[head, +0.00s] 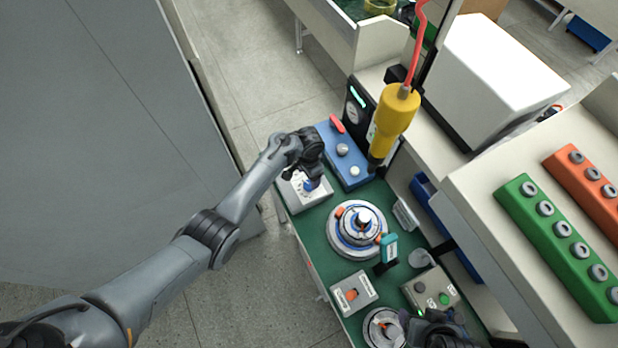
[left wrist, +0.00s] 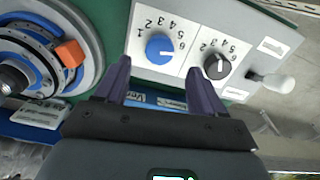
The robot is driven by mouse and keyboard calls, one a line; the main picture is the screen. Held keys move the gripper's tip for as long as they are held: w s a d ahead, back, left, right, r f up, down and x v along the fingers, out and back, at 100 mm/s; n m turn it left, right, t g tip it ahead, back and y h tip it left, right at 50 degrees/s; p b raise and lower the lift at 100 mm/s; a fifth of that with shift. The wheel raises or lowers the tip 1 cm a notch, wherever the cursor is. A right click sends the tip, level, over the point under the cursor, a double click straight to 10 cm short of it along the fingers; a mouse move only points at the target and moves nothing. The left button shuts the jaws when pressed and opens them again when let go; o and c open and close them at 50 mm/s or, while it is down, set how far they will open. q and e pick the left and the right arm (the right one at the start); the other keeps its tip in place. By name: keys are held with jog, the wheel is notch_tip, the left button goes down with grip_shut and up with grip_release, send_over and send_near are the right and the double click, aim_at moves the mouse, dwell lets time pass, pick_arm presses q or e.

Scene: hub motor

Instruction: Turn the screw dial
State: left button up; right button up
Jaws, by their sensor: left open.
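A white panel (left wrist: 188,20) carries a blue dial (left wrist: 160,48) and a black dial (left wrist: 216,66), each with numbers around it. Their name labels are not readable. My left gripper (left wrist: 158,70) is open and empty. Its two fingers point at the panel, and the blue dial shows between and just beyond the fingertips. The black dial lies to the right of the right finger. In the head view, my left gripper (head: 310,168) is over the white panel (head: 300,197) and hides part of it; the blue dial (head: 311,184) shows beneath. My right gripper (head: 436,326) is at the bottom edge, its fingers unclear.
A round hub motor fixture (head: 346,242) stands on the green table. A blue box (head: 345,163) with knobs is behind the panel. A yellow screwdriver (head: 393,118) hangs above the table.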

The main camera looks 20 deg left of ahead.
aim_at(309, 184)
pick_arm(q)
jog(key=shift+r+p, duration=0.4)
jog(key=shift+r, duration=2.05)
